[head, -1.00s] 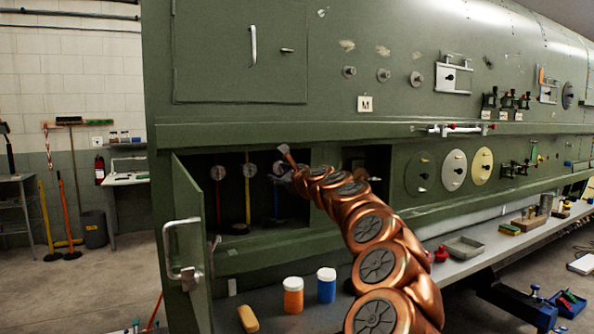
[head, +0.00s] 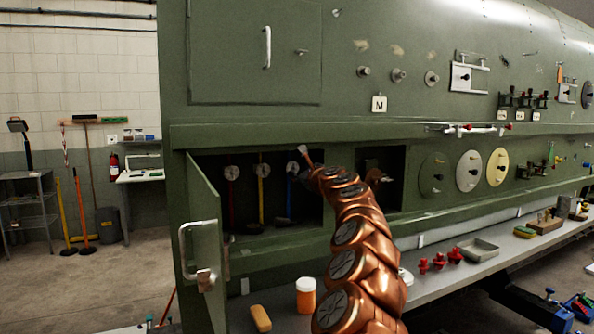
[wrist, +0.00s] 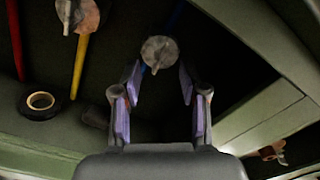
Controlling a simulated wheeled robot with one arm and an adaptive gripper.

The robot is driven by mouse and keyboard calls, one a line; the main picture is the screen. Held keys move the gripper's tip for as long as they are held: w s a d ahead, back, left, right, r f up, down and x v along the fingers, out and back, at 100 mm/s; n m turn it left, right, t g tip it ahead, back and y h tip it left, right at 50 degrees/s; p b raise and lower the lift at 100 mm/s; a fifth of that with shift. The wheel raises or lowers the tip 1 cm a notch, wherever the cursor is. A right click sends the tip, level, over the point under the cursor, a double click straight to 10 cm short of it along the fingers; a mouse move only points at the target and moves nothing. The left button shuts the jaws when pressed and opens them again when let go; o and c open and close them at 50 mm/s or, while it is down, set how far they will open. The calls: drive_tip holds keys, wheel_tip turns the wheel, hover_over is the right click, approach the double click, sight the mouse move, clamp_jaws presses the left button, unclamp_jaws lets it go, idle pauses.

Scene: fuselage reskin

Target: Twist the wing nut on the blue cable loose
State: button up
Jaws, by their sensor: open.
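The blue cable (head: 290,190) hangs at the right of the open bay, with a round grey wing nut (head: 293,168) at its top. In the wrist view the wing nut (wrist: 158,52) sits ahead of and roughly between my fingertips, a short way beyond them; I see no contact. My gripper (wrist: 160,76) is open and empty, with purple pads on both fingers. The blue cable (wrist: 176,20) runs up behind the nut. In the head view, my gripper is mostly hidden by the arm and the dark bay.
A yellow cable (head: 261,195) and a red cable (head: 231,200) with similar fittings hang left. A black roll (wrist: 40,103) lies on the bay floor. The bay door (head: 207,250) stands open at left. An orange jar (head: 306,295) stands on the bench below.

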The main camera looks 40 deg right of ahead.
sight(294, 169)
drive_tip(key=shift+w+d+f, duration=0.1)
drive_tip(key=shift+w+d, duration=0.1)
drive_tip(key=shift+w, duration=0.3)
drive_tip(key=shift+w+d, duration=0.15)
drive_tip(key=shift+w, duration=0.4)
drive_tip(key=shift+c, duration=0.3)
clamp_jaws()
